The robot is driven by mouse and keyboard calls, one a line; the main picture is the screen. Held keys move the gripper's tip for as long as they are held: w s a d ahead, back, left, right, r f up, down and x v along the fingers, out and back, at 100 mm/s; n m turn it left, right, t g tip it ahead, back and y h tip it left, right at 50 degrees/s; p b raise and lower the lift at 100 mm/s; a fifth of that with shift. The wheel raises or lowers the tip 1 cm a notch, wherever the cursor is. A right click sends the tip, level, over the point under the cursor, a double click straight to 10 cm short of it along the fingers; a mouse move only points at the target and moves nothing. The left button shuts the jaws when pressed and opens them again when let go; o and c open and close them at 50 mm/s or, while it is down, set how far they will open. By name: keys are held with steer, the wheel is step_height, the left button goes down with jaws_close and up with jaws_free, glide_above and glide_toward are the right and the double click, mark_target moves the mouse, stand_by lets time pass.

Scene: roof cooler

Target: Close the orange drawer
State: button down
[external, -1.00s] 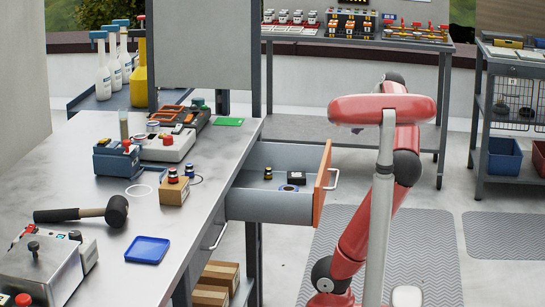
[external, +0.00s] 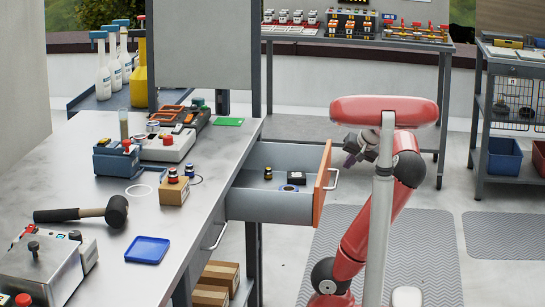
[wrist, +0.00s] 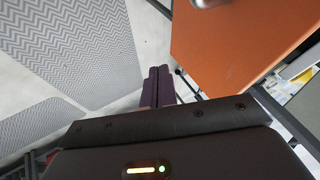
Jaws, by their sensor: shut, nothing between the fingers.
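The orange drawer (external: 322,184) is pulled out from the right side of the metal workbench. Its orange front carries a pale metal handle (external: 333,179), and a few small items lie inside. The orange front also fills the upper right of the wrist view (wrist: 240,40), with part of the handle at its top edge. My gripper (external: 352,152) is just to the right of the drawer front in the external view, partly hidden by my arm. In the wrist view its dark fingers (wrist: 158,85) are together and empty, beside the orange front with no contact visible.
The workbench (external: 110,200) holds a mallet (external: 90,211), a blue tray (external: 148,250) and several devices. Cardboard boxes (external: 218,277) sit under it. Grey mats (external: 320,250) cover the floor to the right of the drawer, which is otherwise clear. A shelf cart (external: 482,125) stands at the far right.

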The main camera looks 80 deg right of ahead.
mark_target(269, 155)
steer(key=shift+w+r, duration=0.15)
steer(key=shift+w, duration=1.8)
steer(key=w+b, duration=0.3)
steer(key=w, duration=1.9)
steer(key=shift+w+b, duration=0.2)
steer(key=shift+b, duration=0.15)
steer(key=shift+s, duration=0.1)
